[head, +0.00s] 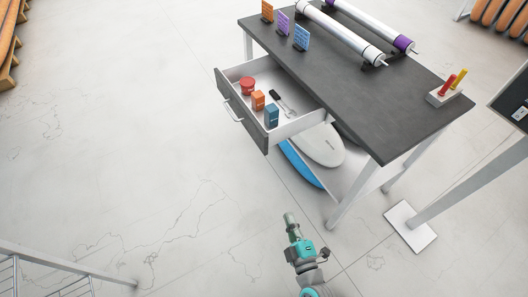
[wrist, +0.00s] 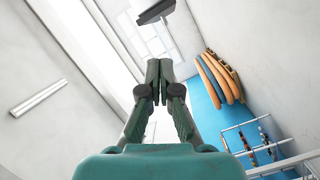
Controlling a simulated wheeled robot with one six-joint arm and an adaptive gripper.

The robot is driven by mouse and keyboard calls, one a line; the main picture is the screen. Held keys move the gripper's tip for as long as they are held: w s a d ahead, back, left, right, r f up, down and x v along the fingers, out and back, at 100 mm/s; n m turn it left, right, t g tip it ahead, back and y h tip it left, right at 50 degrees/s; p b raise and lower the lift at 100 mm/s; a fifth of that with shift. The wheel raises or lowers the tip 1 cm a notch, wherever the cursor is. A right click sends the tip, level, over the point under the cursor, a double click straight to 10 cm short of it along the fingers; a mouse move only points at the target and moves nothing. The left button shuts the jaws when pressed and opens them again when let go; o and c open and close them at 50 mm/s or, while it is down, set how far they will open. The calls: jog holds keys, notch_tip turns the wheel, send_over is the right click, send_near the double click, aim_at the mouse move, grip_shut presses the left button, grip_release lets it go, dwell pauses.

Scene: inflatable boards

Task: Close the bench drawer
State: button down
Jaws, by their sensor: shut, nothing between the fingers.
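The bench (head: 375,105) has a dark grey top and white legs. Its drawer (head: 241,112) is pulled out on the left side, with a dark front and a pale bar handle (head: 233,113). In the drawer are a red tub (head: 247,86), an orange box (head: 258,100), a blue box (head: 272,115) and a dark-handled tool (head: 282,103). My gripper (head: 288,217) is below the drawer in the head view, apart from it and empty. In the wrist view my gripper (wrist: 160,65) has its fingers together. The drawer is not in the wrist view.
Boards (head: 318,146) lie on the shelf under the bench. White rolls (head: 340,30), small cards (head: 281,22) and a holder (head: 445,97) stand on top. A post with a white foot (head: 410,227) is at right. A rail (head: 70,265) is lower left. Floor left of the drawer is clear.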

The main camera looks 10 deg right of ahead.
jog(key=w+a+n, duration=0.3)
jog(key=w, duration=0.5)
jog(key=w+a+n, duration=0.3)
jog(key=w+a, duration=0.1)
jog(key=w, duration=0.4)
jog(key=w+d, duration=0.3)
jog(key=w, duration=0.7)
jog(key=shift+w+d+f+t, duration=0.25)
jog(key=shift+w+d+t, duration=0.05)
jog(key=shift+w, duration=0.1)
